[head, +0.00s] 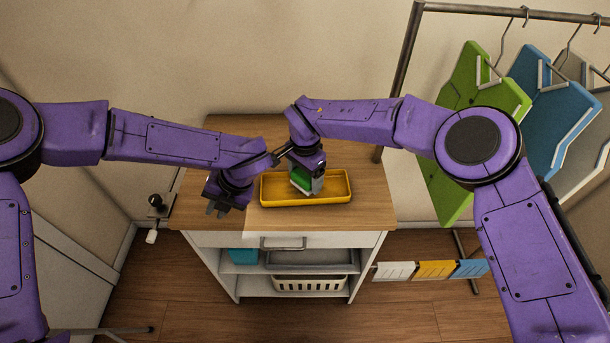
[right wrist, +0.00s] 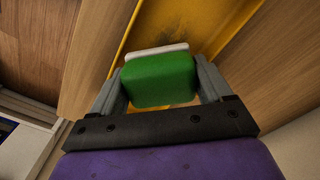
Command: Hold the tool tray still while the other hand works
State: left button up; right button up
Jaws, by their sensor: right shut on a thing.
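The yellow tool tray (head: 335,190) lies on the wooden top of a white cabinet. It also shows in the right wrist view (right wrist: 205,22). My right gripper (head: 306,184) is shut on a green block with a white layer (right wrist: 160,78), one finger on each side of it. The green block (head: 299,179) is over or in the left-middle part of the tray; I cannot tell whether it touches the tray floor. My left gripper (head: 216,209) is left of the tray, apart from it, pointing down over the wooden top. Its fingers look apart and empty.
The cabinet top (head: 365,165) is clear to the right of the tray. Lower shelves hold a blue bin (head: 243,256), a grey tray (head: 310,258) and a cream basket (head: 310,284). A rack (head: 409,45) with hanging green, blue and grey pieces stands at the right.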

pick_arm(q)
jog(key=w+d+r+h, duration=0.1)
jog(key=w+d+h, duration=0.1)
jog(key=w, duration=0.2)
jog(key=w+d+r+n+h, duration=0.1)
jog(key=w+d+r+h, duration=0.1)
jog(key=w, duration=0.3)
jog(key=w+d+r+h, duration=0.1)
jog(key=w+d+h, duration=0.1)
jog(key=w+d, duration=0.2)
jog(key=shift+w+d+r, duration=0.2)
jog(key=shift+w, duration=0.05)
jog(key=shift+s+f, duration=0.1)
jog(key=shift+f, duration=0.15)
notch_tip(320, 180, down, 8)
jog(key=shift+a+f, duration=0.1)
grip_shut()
